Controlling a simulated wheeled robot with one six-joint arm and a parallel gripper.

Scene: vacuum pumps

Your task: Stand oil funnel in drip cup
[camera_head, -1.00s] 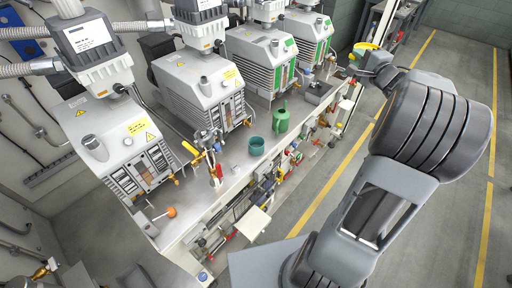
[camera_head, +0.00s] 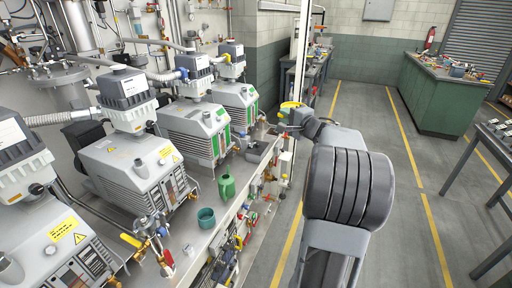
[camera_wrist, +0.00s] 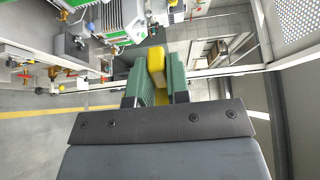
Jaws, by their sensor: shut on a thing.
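The drip cup, a teal open cup (camera_head: 206,218), stands upright on the steel bench near its front edge in the head view. My gripper (camera_head: 288,112) is past the far end of the bench, well beyond the cup. In the wrist view my gripper (camera_wrist: 157,82) is shut on a yellow piece (camera_wrist: 155,63), which I take to be the oil funnel (camera_head: 291,104). The funnel's lower part is hidden by the fingers and wrist, so its tilt cannot be told. It is apart from the cup.
A green can with a spout (camera_head: 227,186) stands just behind the cup. Grey vacuum pumps (camera_head: 130,165) line the bench's wall side. A yellow-handled valve (camera_head: 133,240) is nearer. A grey box (camera_head: 260,150) sits at the far end. The aisle floor right is clear.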

